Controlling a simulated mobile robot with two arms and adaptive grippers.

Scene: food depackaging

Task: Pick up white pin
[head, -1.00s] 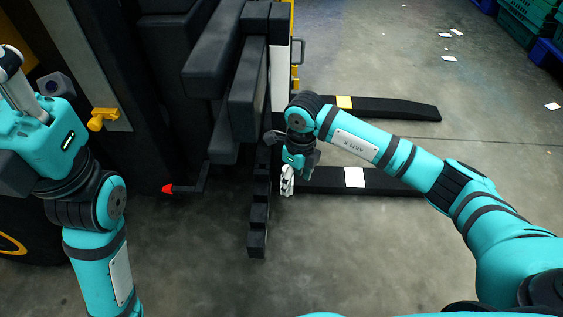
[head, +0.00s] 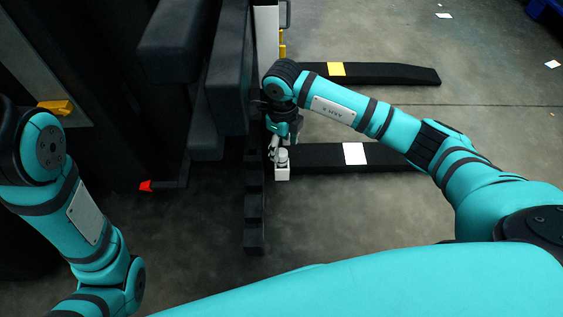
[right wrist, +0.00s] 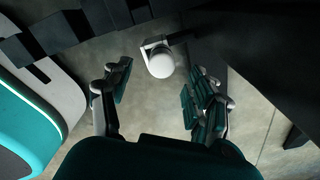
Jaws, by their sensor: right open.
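The white pin (head: 283,161) has a round top and a squarish white base. It stands low beside the dark stepped bar, at the near end of a black fork. My right gripper (head: 274,149) is just above and to the left of it, partly overlapping it in the head view. In the right wrist view, the pin (right wrist: 160,62) lies ahead between the spread fingers of the right gripper (right wrist: 158,90), and no finger is seen closed on it. My left gripper is out of view; only left arm links show.
Two black forks (head: 390,156) extend right over the concrete floor, with a yellow patch and a white patch on them. The dark stepped bar (head: 254,215) and black machine body (head: 180,45) stand close on the left. A red-tipped part (head: 146,186) juts out.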

